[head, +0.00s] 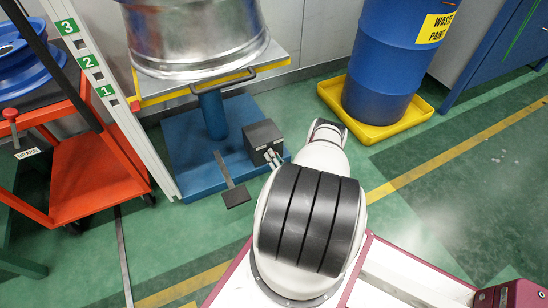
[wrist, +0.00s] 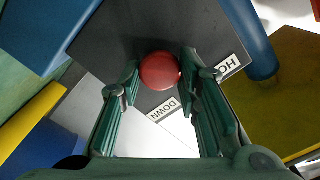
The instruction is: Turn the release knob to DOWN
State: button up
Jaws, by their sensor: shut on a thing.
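The round red release knob (wrist: 159,70) sits on a dark grey panel (wrist: 115,35) in the wrist view. My gripper (wrist: 160,72) has one green finger on each side of the knob and is shut on it. A white label reading DOWN (wrist: 163,109) lies just below the knob. A second label, partly hidden by the right finger, shows the letters HO (wrist: 228,67). In the head view the dark box (head: 262,136) stands on the blue base of a lift table, and my arm reaches to it; the knob itself is hidden there.
The lift table (head: 207,170) carries a large metal rim (head: 195,35). A pedal (head: 237,197) sticks out in front. An orange cart (head: 95,170) and a numbered post (head: 88,62) stand left. A blue drum (head: 385,60) stands in a yellow tray (head: 410,120). Floor at right is clear.

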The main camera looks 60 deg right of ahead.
jog(key=shift+d+f+m, duration=0.1)
jog(key=shift+m, duration=3.8)
jog(key=o, duration=1.1)
jog(key=r, duration=1)
jog(key=shift+s+r, duration=0.15)
jog(key=shift+s, duration=0.05)
jog(key=shift+w, duration=0.1)
